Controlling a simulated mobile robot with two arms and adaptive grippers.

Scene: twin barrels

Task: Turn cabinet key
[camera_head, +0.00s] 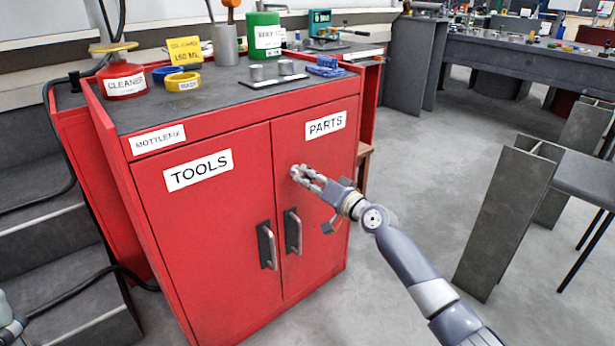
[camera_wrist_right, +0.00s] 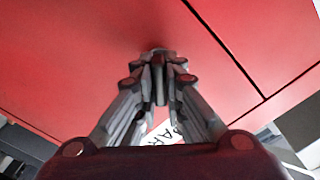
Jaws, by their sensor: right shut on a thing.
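The red cabinet (camera_head: 220,240) has two doors labelled TOOLS and PARTS, both closed, each with a dark-backed metal handle. My right gripper (camera_head: 298,173) reaches the upper left part of the PARTS door, its fingertips close to the door face. In the right wrist view my right gripper (camera_wrist_right: 159,75) is shut, its fingers pinched together around the cabinet key at the door. The key is almost wholly hidden by the fingers, so its angle cannot be told. My left gripper is not in view; only a bit of my left arm shows at the lower left.
The cabinet top (camera_head: 200,105) carries a red cleaner can (camera_head: 122,75), a green canister (camera_head: 264,38), tape rolls (camera_head: 182,80) and small metal parts. Grey steps (camera_head: 55,235) stand left.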

